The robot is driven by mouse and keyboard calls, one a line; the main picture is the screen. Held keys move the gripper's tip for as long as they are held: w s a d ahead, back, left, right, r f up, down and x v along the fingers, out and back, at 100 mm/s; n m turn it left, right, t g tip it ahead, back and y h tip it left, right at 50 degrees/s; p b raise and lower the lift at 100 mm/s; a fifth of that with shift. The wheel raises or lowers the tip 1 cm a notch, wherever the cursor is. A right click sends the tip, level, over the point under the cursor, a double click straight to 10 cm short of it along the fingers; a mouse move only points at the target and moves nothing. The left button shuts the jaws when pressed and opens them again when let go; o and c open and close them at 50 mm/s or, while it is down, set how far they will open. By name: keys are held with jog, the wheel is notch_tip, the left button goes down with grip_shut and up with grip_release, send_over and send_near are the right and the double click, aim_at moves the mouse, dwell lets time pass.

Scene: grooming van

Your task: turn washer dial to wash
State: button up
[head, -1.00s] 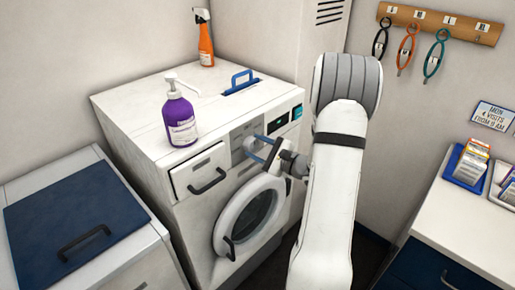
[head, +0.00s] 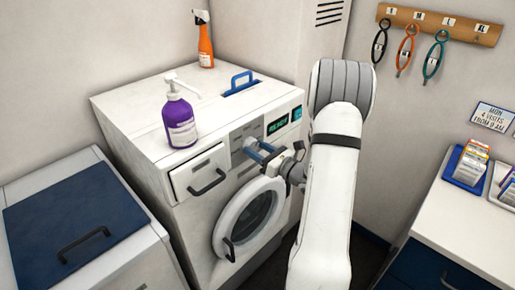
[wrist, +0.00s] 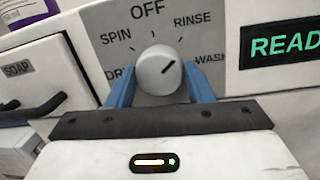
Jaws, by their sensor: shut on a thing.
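The washer dial (wrist: 158,70) is a round pale knob on the front panel of the white washer (head: 235,185). In the head view my gripper (head: 262,152) reaches the panel from the right, and the dial is mostly hidden by the fingers.
A green display (head: 278,126) reads READY right of the dial. A SOAP drawer (head: 200,172) is at left, the round door (head: 226,212) below. A purple pump bottle (head: 180,118) and an orange spray bottle (head: 205,45) stand on top.

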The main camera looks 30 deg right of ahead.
jog(key=m+h+p, duration=0.1)
jog(key=m, duration=0.4)
jog(key=shift+t+p, duration=0.3)
jog(key=shift+p, duration=0.1)
jog(key=shift+m+h+p, duration=0.3)
jog(key=shift+m+p, duration=0.35)
jog(key=shift+m, duration=0.95)
jog(key=shift+f, duration=0.1)
jog(key=o, duration=1)
jog(key=b+v, duration=0.1)
jog(key=v, duration=0.6)
jog(key=shift+s+b, duration=0.4)
